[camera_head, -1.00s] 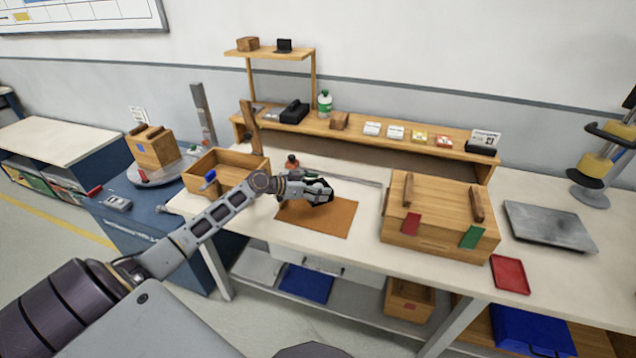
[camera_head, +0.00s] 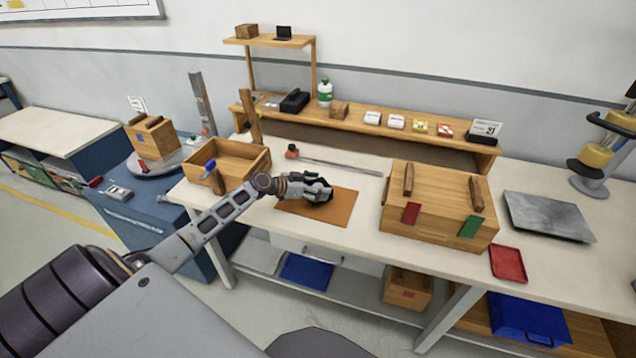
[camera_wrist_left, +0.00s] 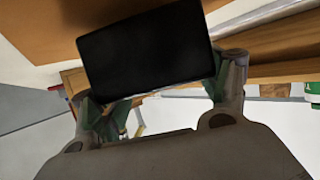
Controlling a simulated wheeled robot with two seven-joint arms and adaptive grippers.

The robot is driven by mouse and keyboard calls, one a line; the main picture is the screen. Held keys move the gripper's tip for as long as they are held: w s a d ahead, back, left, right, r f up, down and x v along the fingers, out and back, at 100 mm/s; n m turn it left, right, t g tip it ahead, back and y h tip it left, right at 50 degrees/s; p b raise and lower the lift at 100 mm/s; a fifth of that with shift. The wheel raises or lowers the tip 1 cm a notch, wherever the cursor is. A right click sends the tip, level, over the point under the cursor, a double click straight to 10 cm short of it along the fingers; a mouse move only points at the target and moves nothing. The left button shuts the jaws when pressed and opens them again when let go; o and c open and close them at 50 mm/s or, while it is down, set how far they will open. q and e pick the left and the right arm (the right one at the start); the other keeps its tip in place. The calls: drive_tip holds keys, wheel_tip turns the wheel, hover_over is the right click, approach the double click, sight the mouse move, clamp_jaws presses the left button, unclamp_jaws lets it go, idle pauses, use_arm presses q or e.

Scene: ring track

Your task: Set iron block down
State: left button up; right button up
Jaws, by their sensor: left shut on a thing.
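My left gripper (camera_head: 318,190) is over the brown mat (camera_head: 335,212) on the white bench. In the left wrist view my gripper (camera_wrist_left: 160,98) is shut on the iron block (camera_wrist_left: 145,55), a dark, flat-faced block between the two fingers. In the head view the fingers mostly hide the block. The mat also shows at the top left of the wrist view (camera_wrist_left: 35,28). I cannot tell whether the block touches the mat. My right gripper is not in view.
An open wooden box (camera_head: 240,160) stands left of the mat. A lidded wooden crate (camera_head: 440,240) stands to the right, with a grey plate (camera_head: 548,216) and red tray (camera_head: 507,263) beyond. A red-topped item (camera_head: 292,151) and a thin rod (camera_head: 345,167) lie behind the gripper.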

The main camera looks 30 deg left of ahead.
use_arm(q)
drive_tip(key=shift+w+f, duration=0.1)
drive_tip(key=shift+f, duration=0.25)
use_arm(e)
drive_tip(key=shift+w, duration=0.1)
use_arm(q)
drive_tip(key=shift+f, duration=0.1)
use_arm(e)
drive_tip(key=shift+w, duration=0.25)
use_arm(q)
drive_tip(key=o, duration=2)
drive_tip(key=shift+f, duration=0.15)
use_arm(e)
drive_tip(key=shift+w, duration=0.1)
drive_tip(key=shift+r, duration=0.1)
